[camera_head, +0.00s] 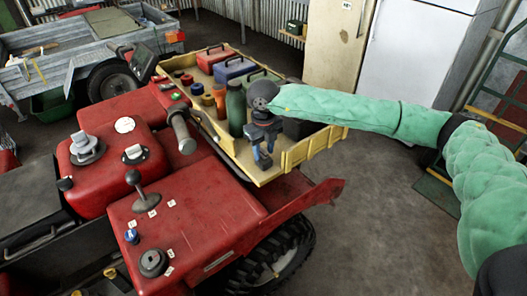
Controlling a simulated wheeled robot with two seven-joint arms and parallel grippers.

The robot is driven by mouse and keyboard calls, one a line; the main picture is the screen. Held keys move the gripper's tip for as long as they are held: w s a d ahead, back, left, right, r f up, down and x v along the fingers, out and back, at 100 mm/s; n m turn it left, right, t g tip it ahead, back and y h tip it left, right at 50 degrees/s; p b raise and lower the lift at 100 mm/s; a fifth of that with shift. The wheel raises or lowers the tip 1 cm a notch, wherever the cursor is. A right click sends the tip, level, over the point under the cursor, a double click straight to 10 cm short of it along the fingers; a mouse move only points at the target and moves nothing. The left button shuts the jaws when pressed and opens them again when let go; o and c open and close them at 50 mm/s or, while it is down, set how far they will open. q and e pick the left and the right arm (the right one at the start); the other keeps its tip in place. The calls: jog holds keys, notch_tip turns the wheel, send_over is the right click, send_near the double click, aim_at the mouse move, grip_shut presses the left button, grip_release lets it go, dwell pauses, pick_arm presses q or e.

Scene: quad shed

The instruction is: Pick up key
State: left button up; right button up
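My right gripper (264,157) hangs over the near right part of the yellow cargo tray (301,153) of the red quad. Its two blue fingers point down with a gap between them, and nothing shows between them. My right arm comes in from the right in a green padded sleeve. I cannot make out a key for certain. A small blue piece with a white mark (131,236) is on the quad's red panel (205,215), well to the left of and nearer than the gripper. My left gripper is not in view.
A green bottle (236,109), orange cups (220,98) and red and blue cases (228,68) crowd the tray. A black lever (139,190) and a grey-tipped handle (183,135) stick up from the quad. The floor (370,230) at right is clear.

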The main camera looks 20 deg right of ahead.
aim_at(264, 149)
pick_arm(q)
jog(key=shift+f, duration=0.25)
pick_arm(e)
jog(key=shift+f, duration=0.2)
jog(key=shift+c, duration=0.3)
grip_shut()
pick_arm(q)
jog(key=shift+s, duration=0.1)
pick_arm(e)
jog(key=shift+r, duration=0.1)
